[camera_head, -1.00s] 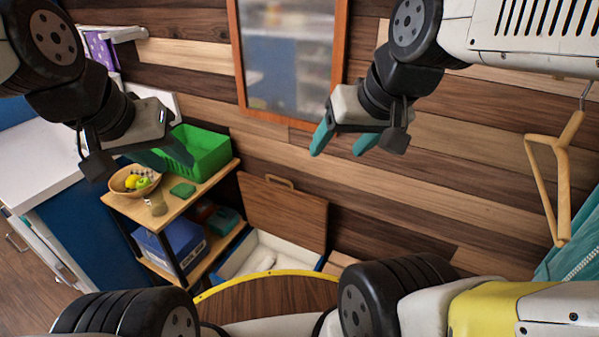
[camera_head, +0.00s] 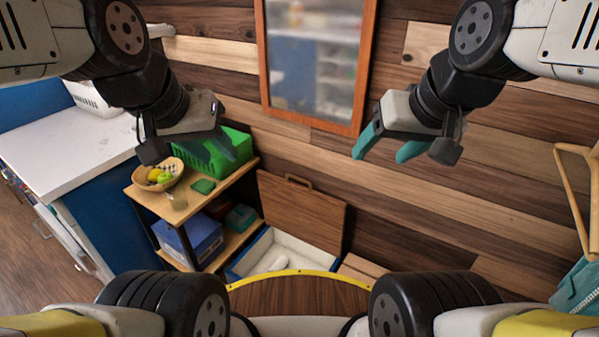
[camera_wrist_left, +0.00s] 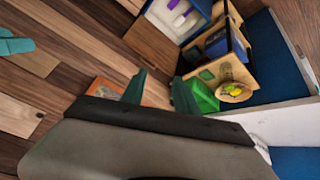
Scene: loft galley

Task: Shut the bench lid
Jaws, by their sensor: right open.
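The bench lid (camera_head: 300,215) is a brown wooden panel with a handle (camera_head: 298,181) on its top edge. It stands raised against the wall behind the open bench box (camera_head: 318,257), which is white inside with blue edges. Pale items lie in the box. The lid (camera_wrist_left: 152,43) and box also show in the left wrist view. My left gripper (camera_head: 226,150) is open and empty, high above and left of the lid, in front of the green crate; its teal fingers stand apart in the left wrist view (camera_wrist_left: 160,95). My right gripper (camera_head: 386,150) is open and empty, right of the lid.
A wooden shelf (camera_head: 232,180) left of the bench holds a fruit bowl (camera_head: 174,165), a green crate (camera_head: 238,158) and a blue box (camera_head: 196,240). A white counter (camera_head: 70,150) is at left. A framed panel (camera_head: 367,75) hangs on the wall. A hanger (camera_head: 575,190) is at right.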

